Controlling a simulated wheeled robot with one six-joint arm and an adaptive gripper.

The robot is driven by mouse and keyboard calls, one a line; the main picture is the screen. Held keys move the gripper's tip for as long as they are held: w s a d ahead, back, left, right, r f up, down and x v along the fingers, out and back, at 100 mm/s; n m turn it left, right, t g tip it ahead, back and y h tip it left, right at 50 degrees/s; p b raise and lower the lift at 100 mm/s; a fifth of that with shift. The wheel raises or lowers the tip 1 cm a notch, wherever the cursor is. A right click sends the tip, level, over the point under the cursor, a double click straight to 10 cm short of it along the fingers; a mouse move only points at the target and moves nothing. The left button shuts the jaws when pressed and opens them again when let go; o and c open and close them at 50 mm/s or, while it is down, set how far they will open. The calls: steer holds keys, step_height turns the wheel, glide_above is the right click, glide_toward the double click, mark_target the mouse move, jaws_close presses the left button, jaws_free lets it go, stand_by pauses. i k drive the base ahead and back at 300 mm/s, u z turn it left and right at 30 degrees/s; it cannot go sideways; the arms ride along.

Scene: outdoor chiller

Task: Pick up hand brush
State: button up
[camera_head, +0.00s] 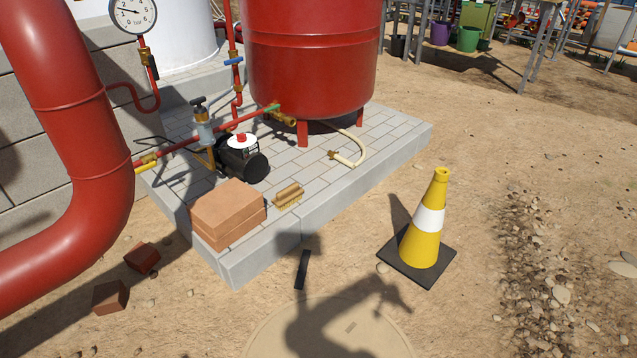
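A hand brush (288,195) with a tan wooden back and pale bristles lies on the grey paved plinth. It is just right of a stack of orange-brown bricks (228,212) and close to the plinth's front edge. A small gap seems to separate it from the bricks. My gripper is not in view; only a shadow that looks like an arm falls on the ground in front of the plinth.
A black pump (242,160) stands behind the brush, and a red tank (312,60) on legs behind that. A hose (352,150) lies on the paving (330,185). A yellow cone (424,225) stands on the ground to the right. A thick red pipe (85,130) fills the left.

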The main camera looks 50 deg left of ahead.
mark_target(291, 194)
steer(key=i, duration=0.5)
steer(key=u, duration=2.65)
steer(key=i, duration=2)
steer(key=z, duration=1.7)
